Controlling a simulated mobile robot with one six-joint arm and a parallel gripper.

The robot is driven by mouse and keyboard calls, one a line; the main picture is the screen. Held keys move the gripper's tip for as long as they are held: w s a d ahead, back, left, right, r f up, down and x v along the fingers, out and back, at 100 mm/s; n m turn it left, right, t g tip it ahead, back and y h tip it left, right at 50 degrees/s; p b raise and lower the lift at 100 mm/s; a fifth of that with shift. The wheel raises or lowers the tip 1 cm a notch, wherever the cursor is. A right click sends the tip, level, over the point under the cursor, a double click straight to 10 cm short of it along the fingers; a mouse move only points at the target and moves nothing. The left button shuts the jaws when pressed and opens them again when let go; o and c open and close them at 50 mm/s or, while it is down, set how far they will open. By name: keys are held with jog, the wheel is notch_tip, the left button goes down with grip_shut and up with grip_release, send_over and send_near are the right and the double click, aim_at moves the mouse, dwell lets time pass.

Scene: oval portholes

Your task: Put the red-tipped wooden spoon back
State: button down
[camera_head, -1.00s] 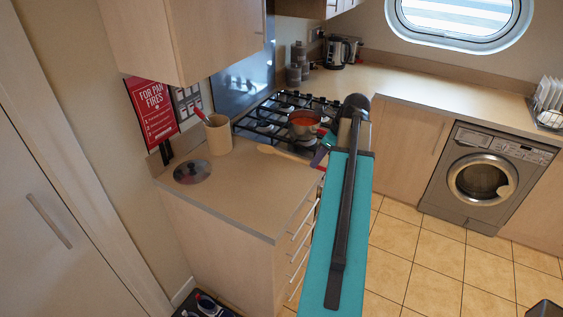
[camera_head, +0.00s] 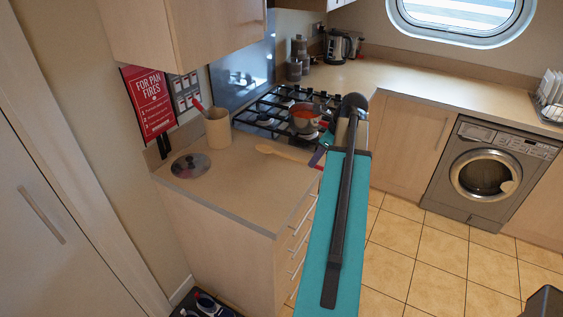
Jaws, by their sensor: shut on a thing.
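The wooden spoon (camera_head: 284,153) shows over the counter's right end, its bowl to the left and a bit of red at its right end. My gripper (camera_head: 318,157) is at that right end, shut on the spoon's handle. My teal arm hides much of the gripper. I cannot tell how far the spoon is above the counter. A beige utensil pot (camera_head: 218,130) stands at the back left of the counter, with a red-ended utensil (camera_head: 198,105) leaning out to the left.
A glass lid (camera_head: 190,166) lies on the counter (camera_head: 225,190) near the left wall. A washing machine (camera_head: 484,172) is at the right.

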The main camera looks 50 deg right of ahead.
aim_at(317, 168)
notch_tip(317, 168, down, 6)
jog(key=b, duration=0.5)
jog(key=shift+w+r, duration=0.1)
jog(key=shift+w, duration=0.05)
jog(key=w+d+p, duration=0.1)
jog(key=w+d, duration=0.2)
jog(key=w, duration=0.1)
jog(key=w+d+f+p, duration=0.1)
jog(key=w+d+p, duration=0.1)
jog(key=w+d, duration=0.1)
jog(key=w+d+p, duration=0.2)
jog(key=w+d, duration=0.1)
jog(key=w, duration=0.3)
jog(key=shift+f, duration=0.2)
jog(key=shift+f, duration=0.2)
dwell(0.4)
jog(key=shift+f+p, duration=0.9)
jog(key=shift+f, duration=0.75)
